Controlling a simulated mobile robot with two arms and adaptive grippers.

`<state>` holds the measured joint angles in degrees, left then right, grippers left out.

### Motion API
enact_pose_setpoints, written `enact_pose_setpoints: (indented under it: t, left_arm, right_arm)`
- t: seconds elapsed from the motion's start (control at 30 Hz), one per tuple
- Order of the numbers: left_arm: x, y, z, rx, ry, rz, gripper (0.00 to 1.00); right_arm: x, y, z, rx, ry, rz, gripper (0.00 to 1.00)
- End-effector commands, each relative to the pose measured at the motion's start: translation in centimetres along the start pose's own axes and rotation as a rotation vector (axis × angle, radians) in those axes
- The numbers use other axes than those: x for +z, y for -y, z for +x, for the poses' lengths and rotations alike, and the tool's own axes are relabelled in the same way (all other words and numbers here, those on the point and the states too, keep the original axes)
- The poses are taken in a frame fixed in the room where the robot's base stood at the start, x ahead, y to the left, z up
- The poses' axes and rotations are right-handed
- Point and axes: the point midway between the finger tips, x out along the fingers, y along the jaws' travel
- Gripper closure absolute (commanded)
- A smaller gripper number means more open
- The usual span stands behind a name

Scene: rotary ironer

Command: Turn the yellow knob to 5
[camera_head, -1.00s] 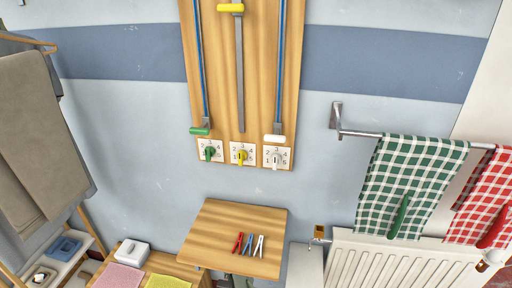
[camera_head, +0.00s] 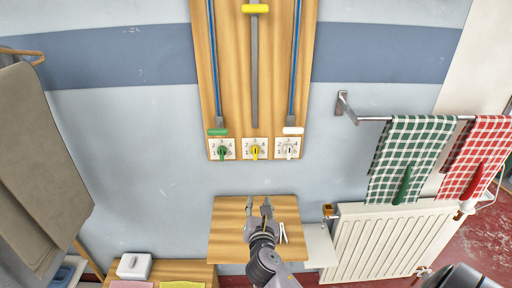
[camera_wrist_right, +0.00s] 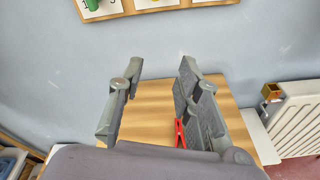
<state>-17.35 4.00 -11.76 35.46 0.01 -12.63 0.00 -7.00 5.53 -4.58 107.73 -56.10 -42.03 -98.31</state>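The yellow knob (camera_head: 255,152) sits on the middle of three white numbered dial plates low on the wooden wall panel. Its handle points roughly straight down in the head view. The green knob (camera_head: 222,152) is to its left and the white knob (camera_head: 290,151) to its right. My right gripper (camera_head: 258,203) is below the yellow knob, apart from it, in front of the small wooden table. Its fingers are spread and empty, as the right wrist view (camera_wrist_right: 161,65) shows. My left gripper is not in view.
The small wooden table (camera_head: 225,215) holds pegs, partly hidden by my gripper; a red peg (camera_wrist_right: 180,134) shows between the fingers. A radiator (camera_head: 385,240) and checked towels (camera_head: 412,155) are on the right. The wall between gripper and dials is clear.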

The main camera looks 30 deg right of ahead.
Motion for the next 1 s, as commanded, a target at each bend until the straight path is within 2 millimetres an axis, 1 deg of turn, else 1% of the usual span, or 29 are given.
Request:
enact_pose_setpoints:
  t: [0.03,0.1,0.2,0.23,0.37,0.47,0.77,1.0]
  left_arm:
    - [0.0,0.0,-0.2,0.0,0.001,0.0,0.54]
    - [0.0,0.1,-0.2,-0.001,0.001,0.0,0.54]
    - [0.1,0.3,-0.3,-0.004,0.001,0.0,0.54]
    - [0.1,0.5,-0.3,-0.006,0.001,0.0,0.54]
    - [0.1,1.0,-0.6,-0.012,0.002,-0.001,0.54]
    - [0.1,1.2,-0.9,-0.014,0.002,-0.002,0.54]
    - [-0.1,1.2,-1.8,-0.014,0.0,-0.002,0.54]
    - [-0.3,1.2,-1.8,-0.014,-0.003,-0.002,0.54]
  right_arm:
    - [2.2,-0.9,0.2,0.012,0.055,-0.092,0.68]
    - [4.4,-1.7,0.3,0.019,0.116,-0.207,0.68]
    - [6.2,-2.3,0.3,0.017,0.168,-0.31,0.68]
    - [6.5,-2.5,0.4,0.016,0.178,-0.328,0.68]
    - [7.3,-2.8,1.2,0.015,0.194,-0.36,0.68]
    - [7.6,-2.8,2.7,0.014,0.193,-0.359,0.68]
    - [8.7,-3.1,8.9,0.015,0.191,-0.355,0.68]
    - [9.4,-3.3,13.5,0.014,0.19,-0.354,0.68]
